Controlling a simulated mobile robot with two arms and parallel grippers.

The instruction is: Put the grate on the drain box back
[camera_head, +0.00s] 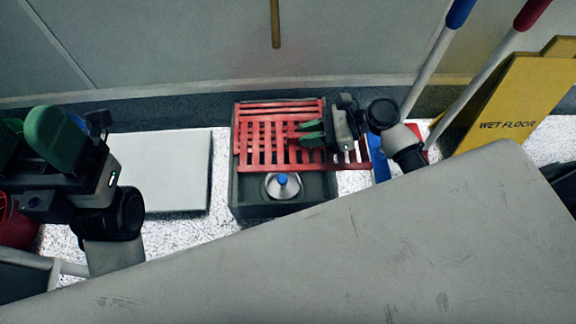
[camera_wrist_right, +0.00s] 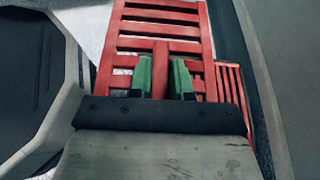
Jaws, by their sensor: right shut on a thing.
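The dark grey drain box (camera_head: 240,190) stands on the floor in the middle of the head view, its front part uncovered. A red slatted grate (camera_head: 262,152) lies across or just above it, reaching past its right edge; contact with the box is unclear. My right gripper (camera_head: 312,133) is shut on this grate. In the right wrist view, its green fingertips (camera_wrist_right: 163,75) close around a middle bar of the grate (camera_wrist_right: 160,46). My left gripper (camera_head: 50,138) is at far left, away from the box; its jaw opening is unclear.
Another red slatted section (camera_head: 280,108) shows at the box's back, also in the wrist view (camera_wrist_right: 233,88). A silver cone with blue top (camera_head: 283,184) sits in the box. A white panel (camera_head: 178,175) lies left; a yellow wet-floor sign (camera_head: 505,108) stands right.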

